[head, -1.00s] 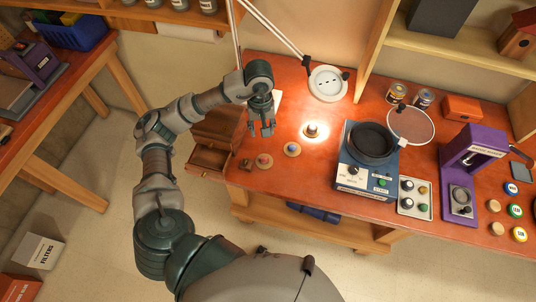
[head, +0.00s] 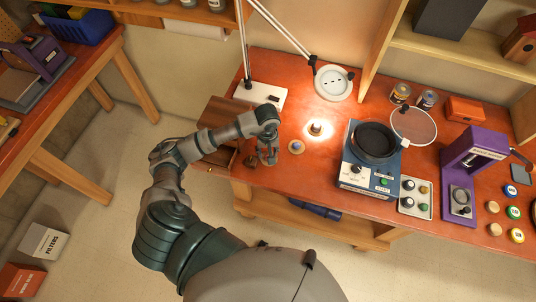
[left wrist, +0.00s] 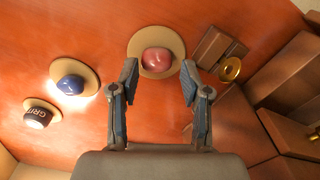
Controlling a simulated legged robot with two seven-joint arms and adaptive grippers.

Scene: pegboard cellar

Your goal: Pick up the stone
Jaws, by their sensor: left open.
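A pink, rounded stone (left wrist: 157,61) sits on a round tan pad on the red-brown bench, in the left wrist view. A blue stone (left wrist: 71,84) sits on a similar pad to its left; it also shows in the head view (head: 296,146). My left gripper (left wrist: 159,82) is open and empty, its fingertips on either side of the pink stone's near side in the picture. I cannot tell how far above the pad they are. In the head view my left gripper (head: 268,157) hides the pink stone. My right gripper is not in view.
A blue machine (head: 368,160) stands further right.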

